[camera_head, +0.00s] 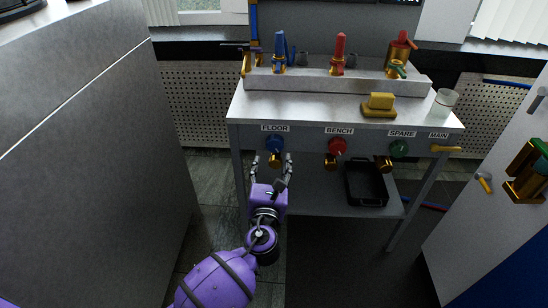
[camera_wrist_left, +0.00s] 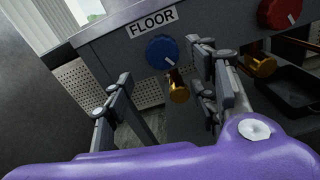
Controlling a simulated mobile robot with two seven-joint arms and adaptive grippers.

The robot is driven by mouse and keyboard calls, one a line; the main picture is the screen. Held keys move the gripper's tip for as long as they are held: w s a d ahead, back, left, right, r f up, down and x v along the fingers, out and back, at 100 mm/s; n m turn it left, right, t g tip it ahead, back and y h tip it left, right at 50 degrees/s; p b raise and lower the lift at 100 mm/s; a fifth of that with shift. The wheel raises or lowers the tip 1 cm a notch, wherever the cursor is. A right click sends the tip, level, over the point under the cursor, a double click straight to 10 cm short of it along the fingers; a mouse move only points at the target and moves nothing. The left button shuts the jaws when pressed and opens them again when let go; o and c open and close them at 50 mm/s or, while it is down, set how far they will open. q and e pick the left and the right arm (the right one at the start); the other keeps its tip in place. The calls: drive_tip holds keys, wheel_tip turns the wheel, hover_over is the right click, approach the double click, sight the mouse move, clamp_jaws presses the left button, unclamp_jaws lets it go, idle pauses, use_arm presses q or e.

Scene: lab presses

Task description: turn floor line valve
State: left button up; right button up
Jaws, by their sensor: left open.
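The floor line valve is a round blue knob (camera_head: 275,144) with a white pointer mark, under the FLOOR label (camera_head: 275,128) on the bench front. A brass outlet (camera_head: 275,160) sits just below it. My left gripper (camera_head: 272,166) is open and empty, just in front of and below the knob. In the left wrist view, the blue knob (camera_wrist_left: 162,51) shows beyond the fingers (camera_wrist_left: 158,90), between them and higher up. The brass outlet (camera_wrist_left: 178,88) shows between the fingers there. I see no contact with the knob. My right gripper is not in view.
To the right are a red knob (camera_head: 337,146) marked BENCH, a green knob (camera_head: 399,149) marked SPARE and a yellow MAIN handle (camera_head: 446,149). A black tray (camera_head: 366,184) lies on the lower shelf. A grey cabinet (camera_head: 70,150) stands close at left.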

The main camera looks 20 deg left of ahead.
sight(273, 147)
use_arm(q)
drive_tip(key=b+x, duration=0.1)
drive_tip(key=x, duration=0.5)
drive_tip(key=shift+w, duration=0.2)
drive_tip(key=shift+w+a, duration=0.1)
drive_tip(key=shift+w, duration=0.35)
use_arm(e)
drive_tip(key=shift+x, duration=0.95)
use_arm(q)
drive_tip(key=shift+c, duration=0.4)
drive_tip(key=shift+c, duration=1.4)
drive_tip(key=c, duration=0.7)
drive_tip(key=shift+c, duration=0.2)
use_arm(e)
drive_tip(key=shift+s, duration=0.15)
